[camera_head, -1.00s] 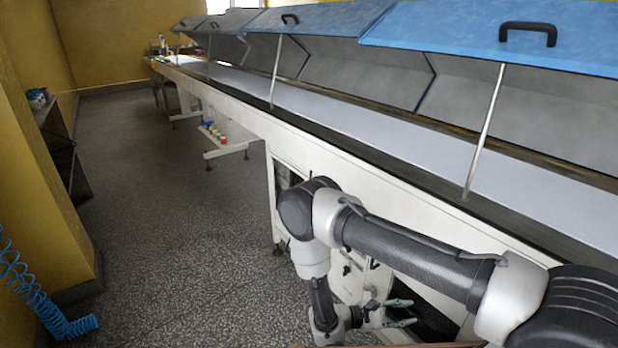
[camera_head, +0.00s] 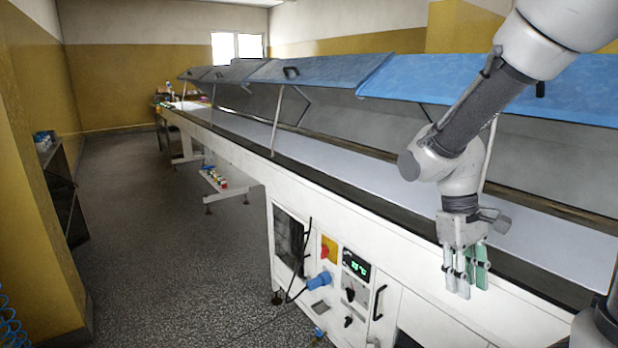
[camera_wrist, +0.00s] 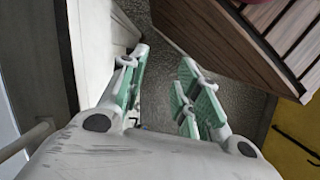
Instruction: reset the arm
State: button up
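My gripper (camera_head: 465,283) hangs from my raised arm at the right of the head view, fingers pointing down, in front of the white machine's side panel. In the wrist view my gripper (camera_wrist: 165,95) has its two green-padded fingers apart. Nothing is between them; speckled floor shows in the gap. My arm bends down from the upper right of the head view and hides part of the conveyor and a blue lid.
The long white machine (camera_head: 330,206) carries a pale belt (camera_head: 330,158) under raised blue lids (camera_head: 420,82) on thin struts. A control panel (camera_head: 355,265) with a blue plug (camera_head: 320,281) faces the aisle. In the wrist view a slatted wooden surface (camera_wrist: 215,35) lies close at upper right. The floor (camera_head: 160,230) at left is clear.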

jog(key=s+d+r+m+t+y, duration=0.1)
jog(key=s+d+r+m+t, duration=0.1)
jog(key=r, duration=0.4)
jog(key=s+d+r+m+t+y, duration=0.1)
jog(key=s+d+r+m+t, duration=0.1)
jog(key=s+d+r+t, duration=0.2)
notch_tip(320, 180, up, 3)
jog(key=shift+s+r+t, duration=0.15)
jog(key=shift+s+t, duration=0.45)
